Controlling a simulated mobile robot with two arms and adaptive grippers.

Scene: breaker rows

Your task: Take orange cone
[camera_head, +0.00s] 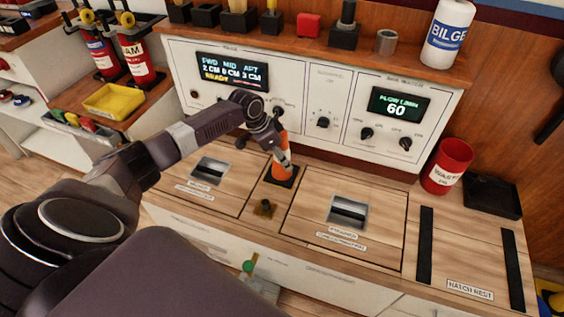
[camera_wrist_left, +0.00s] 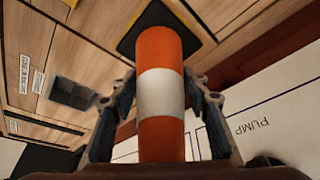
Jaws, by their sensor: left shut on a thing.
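The orange cone (camera_head: 281,168) stands upright on a dark square base on the wooden counter, between two hatch panels. In the left wrist view the cone (camera_wrist_left: 160,100) shows as an orange cylinder with a white band. My left gripper (camera_head: 281,150) reaches down over the cone from the left. In the left wrist view its two fingers (camera_wrist_left: 160,95) lie on either side of the cone, shut on it around the white band. My right gripper is not in view.
A white control panel (camera_head: 320,95) with displays and knobs rises behind the cone. Hatches with metal recessed handles (camera_head: 347,211) flank it. A red waste bin (camera_head: 446,166) and black tray (camera_head: 492,195) stand at the right. A small brass fitting (camera_head: 264,208) sits in front.

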